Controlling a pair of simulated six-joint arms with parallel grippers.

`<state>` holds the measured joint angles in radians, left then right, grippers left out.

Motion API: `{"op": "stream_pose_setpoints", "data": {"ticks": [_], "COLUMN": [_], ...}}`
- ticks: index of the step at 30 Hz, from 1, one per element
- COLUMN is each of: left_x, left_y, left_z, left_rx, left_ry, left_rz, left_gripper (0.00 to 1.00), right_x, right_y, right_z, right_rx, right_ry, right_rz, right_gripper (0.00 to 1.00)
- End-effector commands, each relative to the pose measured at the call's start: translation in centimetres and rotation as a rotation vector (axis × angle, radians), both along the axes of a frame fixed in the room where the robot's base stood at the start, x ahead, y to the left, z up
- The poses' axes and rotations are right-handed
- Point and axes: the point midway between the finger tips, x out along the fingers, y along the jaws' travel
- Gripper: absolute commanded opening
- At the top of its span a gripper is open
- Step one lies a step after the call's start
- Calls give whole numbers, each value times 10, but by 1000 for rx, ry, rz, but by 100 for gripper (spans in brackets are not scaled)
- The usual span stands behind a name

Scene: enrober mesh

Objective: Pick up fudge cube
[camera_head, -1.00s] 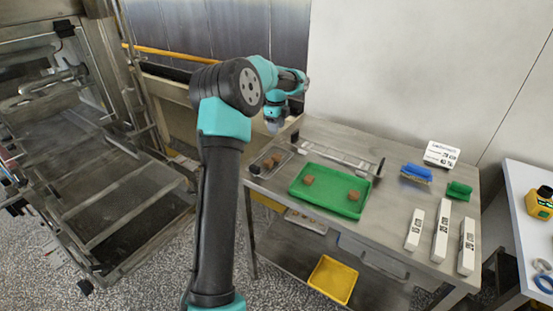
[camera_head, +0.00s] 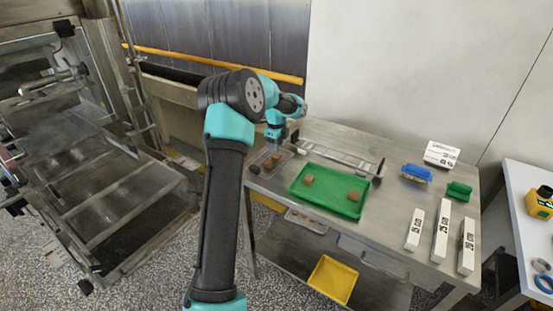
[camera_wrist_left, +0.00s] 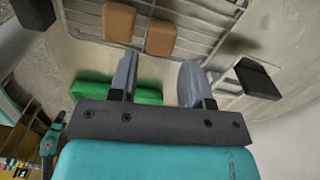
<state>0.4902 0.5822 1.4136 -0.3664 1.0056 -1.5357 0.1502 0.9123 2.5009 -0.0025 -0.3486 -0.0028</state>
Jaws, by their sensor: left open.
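Brown fudge cubes (camera_head: 272,160) lie in a shallow wire tray at the table's left end. Two of them show near the top of the left wrist view, one at left (camera_wrist_left: 119,22) and one nearer the middle (camera_wrist_left: 161,38). Two more cubes, one at left (camera_head: 308,181) and one at right (camera_head: 353,196), sit in a green tray (camera_head: 325,207). My left gripper (camera_wrist_left: 160,82) is open and empty, its fingers apart and pointing toward the cubes without enclosing either. In the head view it hangs over the wire tray's far side. My right gripper is not in view.
A metal rack (camera_head: 340,155) stands behind the green tray. To the right are a blue brush (camera_head: 416,172), a green block (camera_head: 459,190), a white labelled box (camera_head: 441,154) and white labelled bars (camera_head: 442,230). A yellow bin (camera_head: 333,279) sits below the table.

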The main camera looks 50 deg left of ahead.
Motion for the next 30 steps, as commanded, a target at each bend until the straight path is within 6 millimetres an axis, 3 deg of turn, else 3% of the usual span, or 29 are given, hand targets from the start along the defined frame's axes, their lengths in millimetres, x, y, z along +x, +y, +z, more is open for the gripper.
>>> {"op": "stream_pose_setpoints", "data": {"ticks": [12, 26, 30], "left_x": [1, 1, 1], "left_y": [0, 1, 1], "left_z": [-48, -48, -48], "left_rx": [-1, 0, 0], "left_ry": [3, 1, 1], "left_rz": [0, 0, 0], "left_gripper": [45, 45, 34], "right_x": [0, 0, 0], "right_y": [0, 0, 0], "right_z": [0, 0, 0], "right_rx": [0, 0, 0], "right_ry": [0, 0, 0], "right_rz": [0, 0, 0], "right_gripper": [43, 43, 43]}}
